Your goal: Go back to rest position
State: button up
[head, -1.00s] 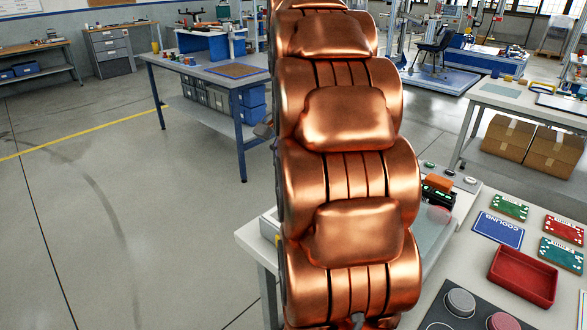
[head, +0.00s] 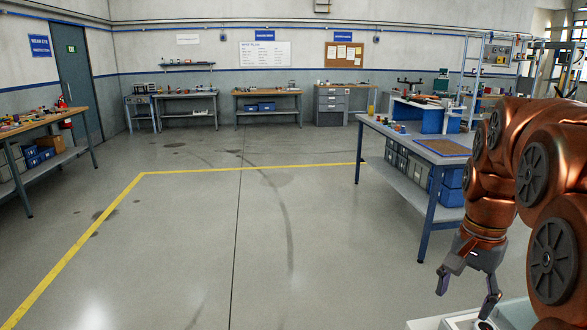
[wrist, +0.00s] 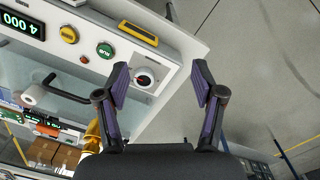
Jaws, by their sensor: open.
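My gripper (head: 464,298) hangs at the lower right of the head view, fingers spread and pointing down, near a pale table corner (head: 425,324). In the wrist view my gripper (wrist: 160,85) has both fingers apart with nothing between them. A pale machine panel (wrist: 178,52) lies beyond the fingers.
A blue-legged workbench (head: 400,143) stands behind my arm. A wooden-topped bench (head: 30,125) is at the left, and more benches line the back wall. The grey floor (head: 200,230) in the middle is clear, with a yellow line (head: 85,243) on it.

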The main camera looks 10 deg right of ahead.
jog(key=s+a+f+n+p, duration=0.2)
jog(key=s+a+f+n, duration=0.1)
jog(key=s+a+n, duration=0.3)
jog(key=s+a+f+n+g+p, duration=0.1)
jog(key=s+a+f+n, duration=0.3)
jog(key=s+a, duration=0.6)
jog(key=shift+s+a+n+p, duration=0.2)
jog(key=shift+a+n+p, duration=0.65)
jog(key=shift+a+n, duration=0.2)
jog(key=shift+c, duration=0.4)
